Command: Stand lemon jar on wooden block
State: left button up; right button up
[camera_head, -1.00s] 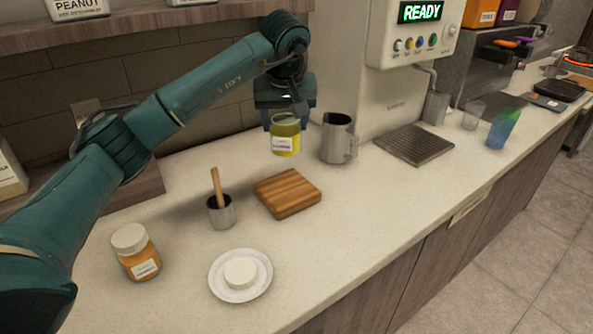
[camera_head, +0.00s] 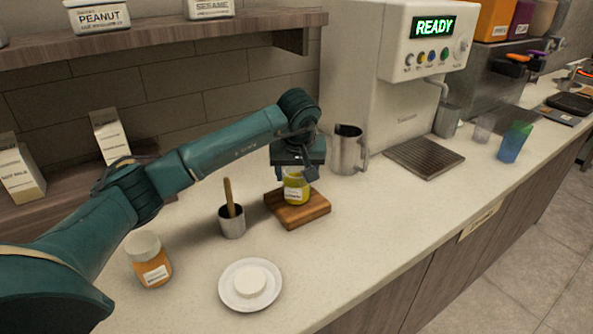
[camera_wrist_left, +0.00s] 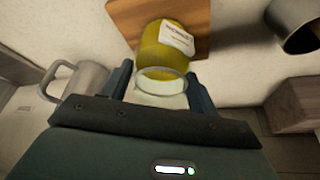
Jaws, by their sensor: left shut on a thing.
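The lemon jar (camera_head: 296,190) is a glass jar with yellow contents and a white label. In the head view it is upright at the wooden block (camera_head: 312,213), over its back left part; I cannot tell for sure whether its base touches the wood. My left gripper (camera_head: 297,174) is shut around the jar's upper part from above. In the left wrist view the jar (camera_wrist_left: 166,50) is between the fingers (camera_wrist_left: 160,88), with the block (camera_wrist_left: 190,15) beyond it. My right gripper is not in view.
A metal cup with a wooden stick (camera_head: 232,222) stands left of the block. A metal pitcher (camera_head: 346,150) stands behind it. An orange jar (camera_head: 149,262) and a white plate with a white round piece (camera_head: 230,294) are nearer. Counter right of the block is clear.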

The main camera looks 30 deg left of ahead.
pick_arm(q)
jog(key=o, duration=0.7)
jog(key=shift+f, duration=0.15)
jog(key=o, duration=0.5)
jog(key=shift+r, duration=0.3)
jog(key=v, duration=1.1)
jog(key=shift+s+d+r+b, duration=0.1)
jog(key=shift+s+r+b, duration=0.05)
jog(key=shift+r+b, duration=0.25)
